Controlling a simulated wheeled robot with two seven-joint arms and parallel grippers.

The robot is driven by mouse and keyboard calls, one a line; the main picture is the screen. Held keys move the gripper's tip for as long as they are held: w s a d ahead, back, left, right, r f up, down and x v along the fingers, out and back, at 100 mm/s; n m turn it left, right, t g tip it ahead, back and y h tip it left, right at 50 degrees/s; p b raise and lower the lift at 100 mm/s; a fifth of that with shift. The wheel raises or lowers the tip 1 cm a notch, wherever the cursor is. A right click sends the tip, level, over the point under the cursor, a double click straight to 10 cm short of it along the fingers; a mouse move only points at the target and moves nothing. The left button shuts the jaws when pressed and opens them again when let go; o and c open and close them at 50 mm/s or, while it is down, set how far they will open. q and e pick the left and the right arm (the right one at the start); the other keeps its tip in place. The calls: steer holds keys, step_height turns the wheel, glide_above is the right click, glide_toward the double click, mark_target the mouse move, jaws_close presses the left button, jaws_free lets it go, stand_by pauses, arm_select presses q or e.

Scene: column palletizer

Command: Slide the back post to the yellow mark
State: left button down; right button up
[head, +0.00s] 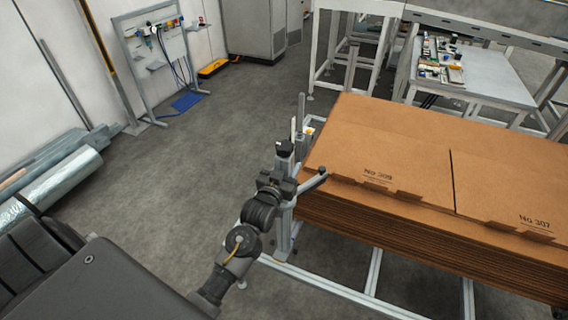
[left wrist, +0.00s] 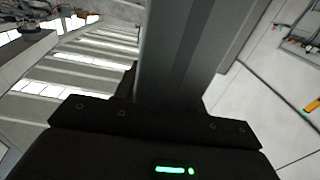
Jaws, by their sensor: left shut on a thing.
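My left gripper (head: 283,187) is shut on an upright grey post (head: 284,230) beside the near left corner of the cardboard stack. The post also fills the middle of the left wrist view (left wrist: 182,50), rising beyond the dark gripper body. A second, thinner grey post (head: 300,108) stands farther back along the stack's left side. A small yellow-orange patch (head: 309,130) shows beside it; I cannot tell if it is the yellow mark. I also cannot tell which post is the back post. My right gripper is not in view.
The stack of flat cardboard (head: 400,160) lies on a low grey frame (head: 373,272). A short bar with a black knob (head: 323,172) juts toward the stack at the held post. Open grey floor (head: 190,170) lies to the left. A workbench (head: 480,78) stands behind.

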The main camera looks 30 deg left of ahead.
arm_select(q)
steer(key=c, duration=1.2)
jaws_free()
steer(key=shift+d+f, duration=0.1)
steer(key=shift+f, duration=0.1)
steer(key=o, duration=0.4)
steer(key=shift+s+r, duration=0.2)
steer(key=shift+s, duration=0.05)
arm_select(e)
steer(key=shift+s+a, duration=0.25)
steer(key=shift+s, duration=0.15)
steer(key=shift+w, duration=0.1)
arm_select(q)
steer(key=shift+s+f, duration=0.15)
steer(key=shift+s, duration=0.05)
steer(key=s+b, duration=0.1)
steer(key=s, duration=0.2)
steer(key=s+b, duration=0.1)
steer(key=s, duration=0.3)
steer(key=s+d+b, duration=0.1)
steer(key=s, duration=0.2)
steer(key=shift+s, duration=0.2)
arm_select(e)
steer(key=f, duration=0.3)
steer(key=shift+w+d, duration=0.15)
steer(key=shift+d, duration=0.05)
